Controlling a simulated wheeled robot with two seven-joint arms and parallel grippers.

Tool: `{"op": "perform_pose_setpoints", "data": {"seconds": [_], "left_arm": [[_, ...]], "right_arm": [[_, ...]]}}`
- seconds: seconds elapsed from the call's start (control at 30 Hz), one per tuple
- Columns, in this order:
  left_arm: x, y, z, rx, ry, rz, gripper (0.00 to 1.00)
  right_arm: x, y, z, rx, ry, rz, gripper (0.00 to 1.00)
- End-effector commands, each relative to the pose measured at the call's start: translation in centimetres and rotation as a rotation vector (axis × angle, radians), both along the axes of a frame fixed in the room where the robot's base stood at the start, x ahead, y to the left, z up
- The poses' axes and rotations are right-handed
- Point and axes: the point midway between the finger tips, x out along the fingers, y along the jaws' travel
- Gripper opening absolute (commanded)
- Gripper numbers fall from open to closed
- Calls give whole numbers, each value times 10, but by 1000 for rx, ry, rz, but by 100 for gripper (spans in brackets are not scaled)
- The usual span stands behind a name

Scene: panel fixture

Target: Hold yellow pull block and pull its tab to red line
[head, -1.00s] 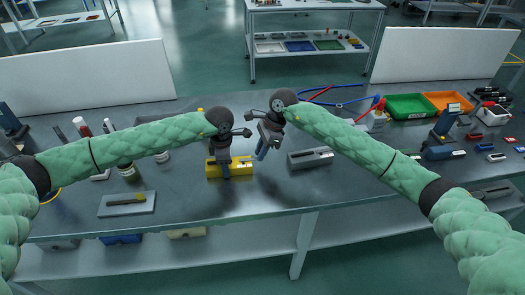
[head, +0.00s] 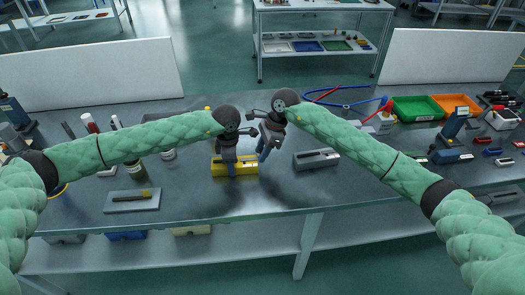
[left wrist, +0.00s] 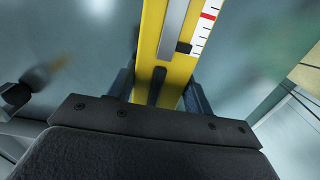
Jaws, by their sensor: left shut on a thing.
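The yellow pull block (head: 246,169) lies on the bench in the middle of the head view. My left gripper (head: 232,172) comes down over it and hides part of its top. In the left wrist view the yellow block (left wrist: 181,73) runs between my left fingers (left wrist: 158,92), which are shut on its sides. A grey slide (left wrist: 173,30) with a dark pointer (left wrist: 184,47) lies along the block beside a white scale. The red line (left wrist: 208,16) on the scale is farther along than the pointer. My right gripper (head: 264,157) hangs just right of the block, apart from it; its opening is unclear.
A grey block (head: 316,159) of similar shape lies to the right. A grey plate (head: 131,200) lies at the front left. Green (head: 418,108) and orange (head: 456,103) bins stand at the back right. Bare bench lies in front of the yellow block.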

Motion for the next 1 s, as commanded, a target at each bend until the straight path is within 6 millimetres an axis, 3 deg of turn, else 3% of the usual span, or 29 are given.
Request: {"op": "perform_pose_setpoints", "data": {"seconds": [0.47, 1.0], "left_arm": [[0, 0, 0, 0, 0, 0, 18], [0, 0, 0, 0, 0, 0, 18]], "right_arm": [[1, -4, 8, -1, -1, 0, 44], [13, -37, 93, -1, 0, 0, 44]]}}
